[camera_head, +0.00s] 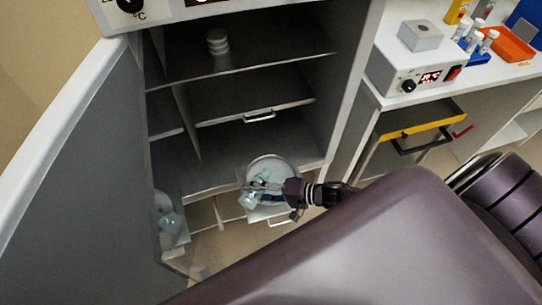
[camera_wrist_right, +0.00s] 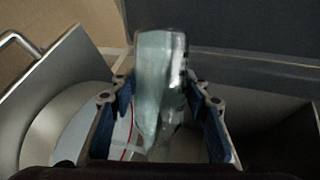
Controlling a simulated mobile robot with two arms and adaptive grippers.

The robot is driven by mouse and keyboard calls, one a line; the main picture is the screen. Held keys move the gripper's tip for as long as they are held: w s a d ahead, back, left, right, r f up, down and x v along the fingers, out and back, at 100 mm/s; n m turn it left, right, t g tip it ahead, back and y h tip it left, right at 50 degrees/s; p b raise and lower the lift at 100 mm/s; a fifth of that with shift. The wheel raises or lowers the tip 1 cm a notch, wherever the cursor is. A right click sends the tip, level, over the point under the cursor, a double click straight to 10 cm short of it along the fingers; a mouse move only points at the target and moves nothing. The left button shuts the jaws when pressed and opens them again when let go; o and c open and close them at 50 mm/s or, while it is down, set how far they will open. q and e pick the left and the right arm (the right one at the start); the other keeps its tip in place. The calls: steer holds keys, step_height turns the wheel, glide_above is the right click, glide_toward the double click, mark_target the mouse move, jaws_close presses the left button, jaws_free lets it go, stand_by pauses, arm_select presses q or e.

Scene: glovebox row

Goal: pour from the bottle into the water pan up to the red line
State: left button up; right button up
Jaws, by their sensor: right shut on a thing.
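The water pan (camera_head: 283,166) is a round, pale dish at the lower front of the open cabinet in the head view. Its pale curved surface (camera_wrist_right: 62,112) shows at the left in the right wrist view, with a short red line (camera_wrist_right: 130,140) partly hidden by my gripper and the bottle. My right gripper (camera_head: 264,188) is over the pan's near part, shut on a translucent pale-green bottle (camera_head: 249,200). The bottle (camera_wrist_right: 156,85) stands between the blue finger pads in the wrist view. It looks tilted; I cannot tell whether liquid leaves it. My left gripper is out of view.
The cabinet door (camera_head: 85,170) stands open at the left, with clear vessels (camera_head: 168,215) near its lower edge. A yellow-edged drawer (camera_head: 420,121) is open at the right.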

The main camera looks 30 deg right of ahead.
stand_by(1.2)
